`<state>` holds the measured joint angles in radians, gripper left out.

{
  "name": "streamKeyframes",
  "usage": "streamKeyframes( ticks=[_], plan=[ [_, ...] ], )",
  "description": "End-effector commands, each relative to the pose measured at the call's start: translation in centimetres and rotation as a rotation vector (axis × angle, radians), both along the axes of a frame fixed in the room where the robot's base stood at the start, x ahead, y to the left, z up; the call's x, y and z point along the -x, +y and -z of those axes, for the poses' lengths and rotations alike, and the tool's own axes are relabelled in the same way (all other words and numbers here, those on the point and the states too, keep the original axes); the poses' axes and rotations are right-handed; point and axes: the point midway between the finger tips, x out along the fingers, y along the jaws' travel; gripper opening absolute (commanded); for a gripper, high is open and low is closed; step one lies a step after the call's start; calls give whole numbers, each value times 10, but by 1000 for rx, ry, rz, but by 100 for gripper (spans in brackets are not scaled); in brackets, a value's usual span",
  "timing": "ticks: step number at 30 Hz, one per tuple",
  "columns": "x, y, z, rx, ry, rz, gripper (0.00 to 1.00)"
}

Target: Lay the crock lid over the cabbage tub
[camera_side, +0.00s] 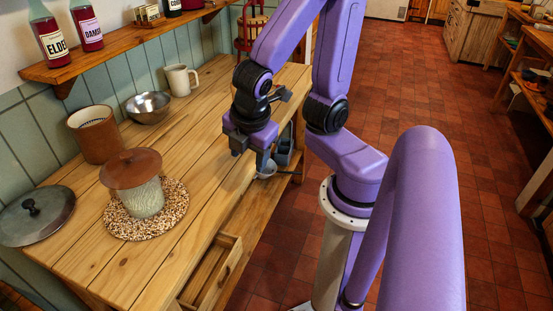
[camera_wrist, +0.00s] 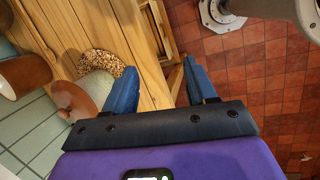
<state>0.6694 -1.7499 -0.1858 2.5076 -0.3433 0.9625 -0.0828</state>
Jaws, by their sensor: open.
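The reddish-brown crock lid (camera_side: 131,169), a round disc with a small knob, lies on top of the pale, speckled cabbage tub (camera_side: 147,199) and overhangs its rim. It looks roughly level; the tub's mouth is hidden under it. The tub stands upright on a round speckled mat (camera_side: 172,218). My gripper (camera_side: 254,160) is open and empty, near the table's right edge, well apart from the lid and tub. In the wrist view my gripper's blue fingers (camera_wrist: 160,68) are spread, with the lid (camera_wrist: 74,101) and tub (camera_wrist: 97,87) to their left.
A grey lid with a black knob (camera_side: 38,216) lies at the table's left end. A brown crock (camera_side: 94,138), metal bowl (camera_side: 148,107) and cream mug (camera_side: 181,80) stand along the wall. A bottle shelf (camera_side: 110,45) hangs above. A drawer (camera_side: 212,270) is open in front.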

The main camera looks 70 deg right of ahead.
Motion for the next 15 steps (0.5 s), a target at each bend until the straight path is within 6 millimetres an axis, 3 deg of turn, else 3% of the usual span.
streamKeyframes(
  ticks=[3,6,15],
  plan=[
    [34,6,-6,-152,69,143,56],
    [54,12,-10,-233,117,224,56],
    [68,17,-14,-289,154,280,56]
  ],
)
